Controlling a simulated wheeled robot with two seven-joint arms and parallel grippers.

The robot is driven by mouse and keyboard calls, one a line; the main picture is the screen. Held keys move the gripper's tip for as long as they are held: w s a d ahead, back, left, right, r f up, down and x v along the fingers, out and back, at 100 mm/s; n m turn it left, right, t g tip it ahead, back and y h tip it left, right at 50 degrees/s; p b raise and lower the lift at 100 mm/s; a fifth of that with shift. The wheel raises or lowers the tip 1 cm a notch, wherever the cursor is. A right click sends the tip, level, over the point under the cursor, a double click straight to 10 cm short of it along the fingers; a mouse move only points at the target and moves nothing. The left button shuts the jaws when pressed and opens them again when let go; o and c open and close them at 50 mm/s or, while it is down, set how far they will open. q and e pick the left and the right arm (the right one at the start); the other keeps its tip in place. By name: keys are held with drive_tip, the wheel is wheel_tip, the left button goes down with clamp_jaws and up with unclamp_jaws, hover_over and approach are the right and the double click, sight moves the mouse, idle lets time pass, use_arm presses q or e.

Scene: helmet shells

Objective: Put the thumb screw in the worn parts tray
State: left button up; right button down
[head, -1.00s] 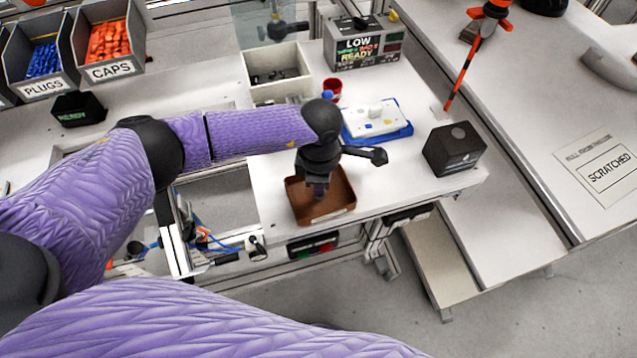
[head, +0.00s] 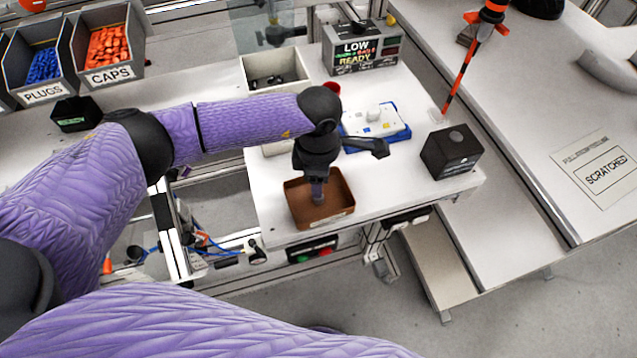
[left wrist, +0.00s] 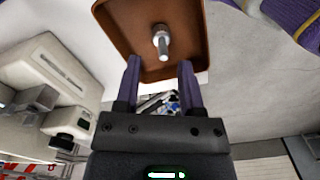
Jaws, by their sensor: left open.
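The brown tray (head: 342,188), which I take to be the worn parts tray, sits at the front of the white bench; a small label on its front is too small to read. My left gripper (head: 318,197) points down over it. In the left wrist view the gripper (left wrist: 160,66) is open, with nothing between its fingers. The grey metal thumb screw (left wrist: 161,42) shows against the floor of the tray (left wrist: 122,24), just beyond the fingertips and apart from them. In the head view the screw is not distinguishable under the gripper. My right gripper is out of view.
Behind the tray are a blue-edged white board (head: 392,135), a partly hidden red cup (head: 332,89) and a grey bin (head: 280,57). A black box (head: 452,152) stands to the right. Bins of plugs (head: 42,92) and caps (head: 108,77) are at far left.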

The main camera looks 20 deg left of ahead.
use_arm(q)
wheel_tip(320, 180, up, 9)
drive_tip(key=shift+f, duration=0.15)
